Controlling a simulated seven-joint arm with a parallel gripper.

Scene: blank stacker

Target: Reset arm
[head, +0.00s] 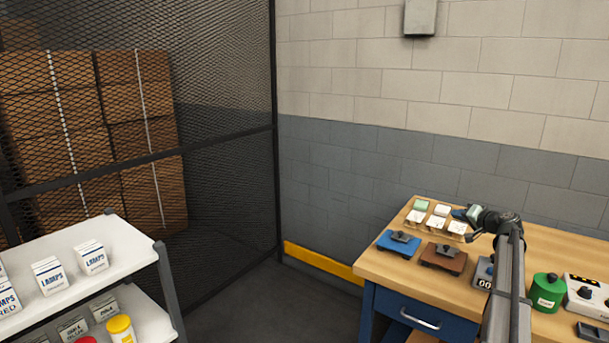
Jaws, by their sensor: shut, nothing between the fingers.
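My arm reaches up from the bottom right of the head view over the wooden workbench (560,245). My gripper (470,235) is at its far end, above the bench near the back left, beside a group of small white and pale green blocks (440,212). It is small in the view and its fingertips are hard to make out. It looks shut and I see nothing held in it. Part of the bench behind the arm is hidden.
A blue fixture (398,244) and a brown fixture (443,259) stand near the bench's left edge. A green canister (547,292) and a white control box (588,295) are right of my arm. A white shelf with lamp boxes (92,256) stands at left, before a mesh cage.

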